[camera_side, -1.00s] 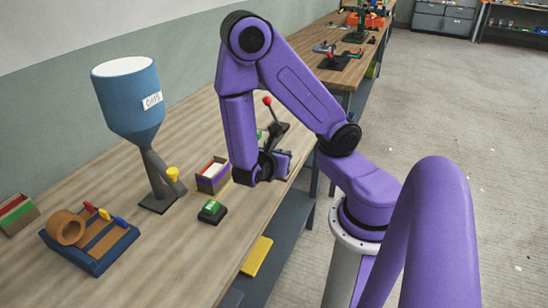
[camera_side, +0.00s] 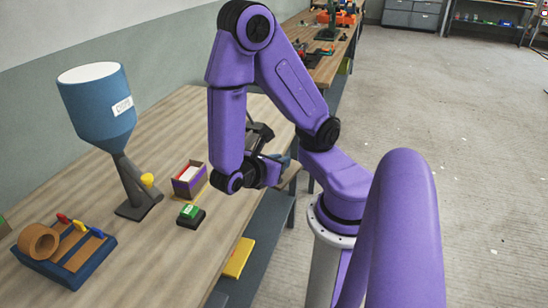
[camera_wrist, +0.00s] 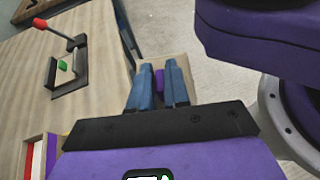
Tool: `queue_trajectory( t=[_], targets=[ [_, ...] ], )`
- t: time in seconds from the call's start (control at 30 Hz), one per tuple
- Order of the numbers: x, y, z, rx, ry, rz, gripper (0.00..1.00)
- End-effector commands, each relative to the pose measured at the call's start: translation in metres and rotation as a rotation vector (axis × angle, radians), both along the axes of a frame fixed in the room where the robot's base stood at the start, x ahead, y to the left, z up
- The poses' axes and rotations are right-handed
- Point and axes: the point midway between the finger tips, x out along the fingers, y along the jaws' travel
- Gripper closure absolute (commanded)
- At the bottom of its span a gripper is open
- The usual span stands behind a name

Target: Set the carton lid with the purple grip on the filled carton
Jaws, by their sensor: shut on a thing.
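My gripper (camera_wrist: 160,88) is shut on the purple grip (camera_wrist: 160,77) of the carton lid. The tan lid (camera_wrist: 184,66) shows beyond and beside the blue fingers in the wrist view. In the side view my gripper (camera_side: 281,160) is to the right of the carton, partly hidden by my arm, with the lid (camera_side: 291,170) at the bench's right edge. The filled carton (camera_side: 190,188), open-topped with a purple side and red and white contents, stands on the bench. Part of it shows at lower left in the wrist view (camera_wrist: 52,150).
A blue tray with a tan roll (camera_side: 40,241) is at lower left. A red-knobbed lever device (camera_wrist: 72,68) is on the bench near my gripper.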

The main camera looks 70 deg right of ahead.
Motion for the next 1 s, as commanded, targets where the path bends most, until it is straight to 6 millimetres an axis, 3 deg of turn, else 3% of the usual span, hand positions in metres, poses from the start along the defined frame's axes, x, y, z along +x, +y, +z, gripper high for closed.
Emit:
queue_trajectory(
  t=[0.27,0.53,0.67,0.8,1.0],
  targets=[
    [-0.006,0.029,-0.014,-0.001,0.0,-0.547,1.0],
    [0.018,0.066,-0.025,0.0,0.0,-1.107,1.0],
    [0.044,0.082,-0.028,0.001,0.001,-1.389,1.0],
    [0.083,0.091,-0.029,0.002,0.001,-1.699,1.0],
    [0.152,0.083,-0.026,0.003,0.0,-2.143,1.0]
  ],
)
